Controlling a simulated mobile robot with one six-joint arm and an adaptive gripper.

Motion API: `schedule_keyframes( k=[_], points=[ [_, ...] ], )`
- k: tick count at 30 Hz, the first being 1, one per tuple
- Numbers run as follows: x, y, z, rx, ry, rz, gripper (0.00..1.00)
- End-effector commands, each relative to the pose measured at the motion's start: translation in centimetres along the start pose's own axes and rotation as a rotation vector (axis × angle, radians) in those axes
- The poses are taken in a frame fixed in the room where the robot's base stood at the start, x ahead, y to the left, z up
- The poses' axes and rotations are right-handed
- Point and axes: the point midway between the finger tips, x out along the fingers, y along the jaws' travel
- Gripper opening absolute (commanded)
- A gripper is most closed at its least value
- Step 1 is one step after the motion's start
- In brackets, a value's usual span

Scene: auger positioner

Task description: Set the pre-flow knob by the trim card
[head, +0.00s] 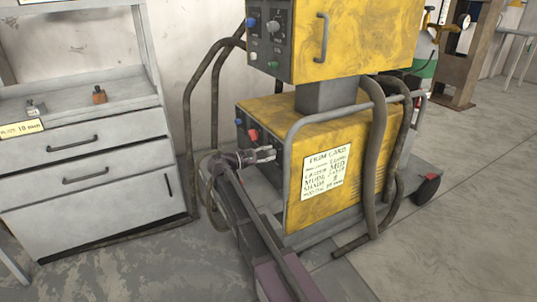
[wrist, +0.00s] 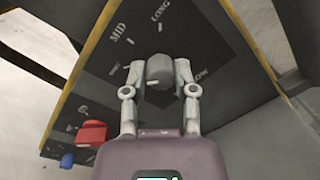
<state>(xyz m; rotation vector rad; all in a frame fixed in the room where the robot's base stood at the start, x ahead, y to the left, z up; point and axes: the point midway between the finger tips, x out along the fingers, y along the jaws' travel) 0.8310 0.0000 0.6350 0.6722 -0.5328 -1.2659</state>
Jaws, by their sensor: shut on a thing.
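In the wrist view my gripper (wrist: 162,80) is shut on a grey knob (wrist: 159,68), one finger on each side. The dark panel (wrist: 150,22) around the knob has printed marks; MID and LONG are readable, and other words are small and tilted. I cannot tell for sure which mark the knob points at. In the head view my gripper (head: 268,154) reaches the lower front panel of the yellow machine (head: 285,120) and hides the knob. The trim card (head: 325,172) is on the machine's side; most of its small print is hard to read.
A red knob (wrist: 92,133) and a blue knob (wrist: 67,160) sit near my gripper on the same panel. Grey tube rails and hoses (head: 373,150) surround the machine. A grey drawer cabinet (head: 95,160) stands at left. Open floor (head: 470,210) lies at right.

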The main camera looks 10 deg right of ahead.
Motion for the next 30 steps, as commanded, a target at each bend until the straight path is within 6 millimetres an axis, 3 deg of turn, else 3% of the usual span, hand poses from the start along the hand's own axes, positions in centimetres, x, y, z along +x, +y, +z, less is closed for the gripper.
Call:
schedule_keyframes(
  k=[11, 30],
  points=[
    [0.15, -0.01, 0.09, 0.154, 0.008, -0.013, 0.0],
    [0.22, -0.01, 0.22, 0.729, 0.043, -0.047, 0.0]
  ],
)
